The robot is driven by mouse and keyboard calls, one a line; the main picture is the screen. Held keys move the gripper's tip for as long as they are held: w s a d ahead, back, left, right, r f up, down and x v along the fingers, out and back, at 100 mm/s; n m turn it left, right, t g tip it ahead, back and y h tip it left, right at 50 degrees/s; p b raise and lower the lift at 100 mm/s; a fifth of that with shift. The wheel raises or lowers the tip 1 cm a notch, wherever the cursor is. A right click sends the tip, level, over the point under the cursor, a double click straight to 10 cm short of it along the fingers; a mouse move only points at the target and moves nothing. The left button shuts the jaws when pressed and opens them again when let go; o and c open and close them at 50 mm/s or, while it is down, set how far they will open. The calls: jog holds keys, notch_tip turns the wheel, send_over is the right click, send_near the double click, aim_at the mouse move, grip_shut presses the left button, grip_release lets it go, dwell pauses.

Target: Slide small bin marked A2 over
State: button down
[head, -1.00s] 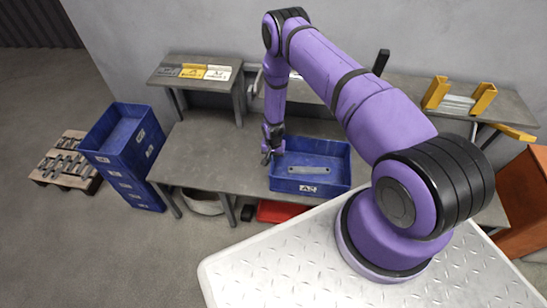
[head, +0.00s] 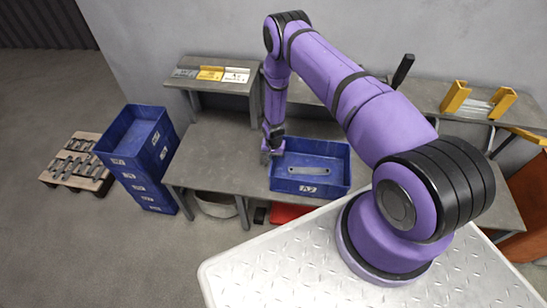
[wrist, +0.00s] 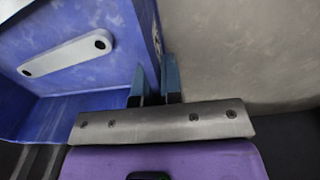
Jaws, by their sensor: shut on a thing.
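The small blue bin marked A2 (head: 311,188) sits on the grey workbench (head: 215,150) near its front edge. Its white A2 label faces the front. A flat grey bracket with two holes (head: 294,170) lies inside it. My gripper (head: 271,155) is at the bin's left wall. In the wrist view, my gripper's two blue fingers (wrist: 156,85) straddle the blue bin's wall (wrist: 151,40), shut on it. The bracket also shows inside the bin in the wrist view (wrist: 66,53). The fingertips' far ends are partly hidden in the head view.
A stack of blue bins (head: 140,165) stands left of the bench, beside a pallet of metal parts (head: 78,162). A raised shelf with grey, yellow and white labels (head: 211,75) is at the back left. The benchtop left of the bin is clear.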

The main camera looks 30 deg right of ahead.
jog(key=c, duration=1.2)
grip_release()
jog(key=shift+r, duration=0.1)
notch_tip(320, 180, up, 10)
jog(key=shift+r, duration=0.35)
